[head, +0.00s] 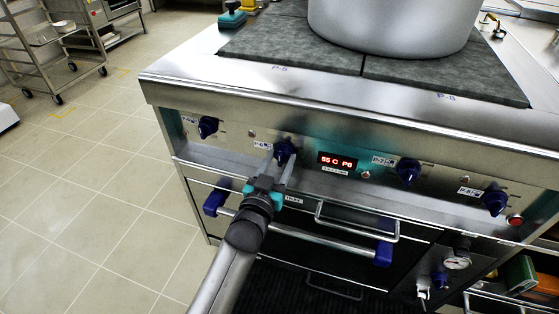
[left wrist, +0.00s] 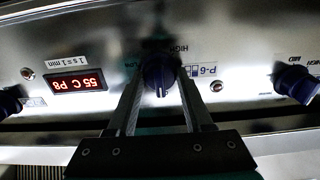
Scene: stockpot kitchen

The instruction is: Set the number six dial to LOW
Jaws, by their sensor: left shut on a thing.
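The number six dial (head: 285,148) is a dark blue knob on the stove's front panel, left of the red display. In the left wrist view the same dial (left wrist: 159,75) has the upside-down P-6 label (left wrist: 207,71) beside it and the word HIGH near it. A pale mark shows on the knob, but I cannot tell surely which setting it points to. My left gripper (head: 279,166) is shut on the dial, with one finger on each side of it. Its fingers also show in the left wrist view (left wrist: 160,95). My right gripper is not in view.
Other blue dials sit on the panel, one to the left (head: 208,127) and two to the right (head: 408,172). A red display (head: 337,161) reads 55 C P8. A blue-ended oven handle (head: 340,239) runs below. A large pot (head: 395,25) stands on top.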

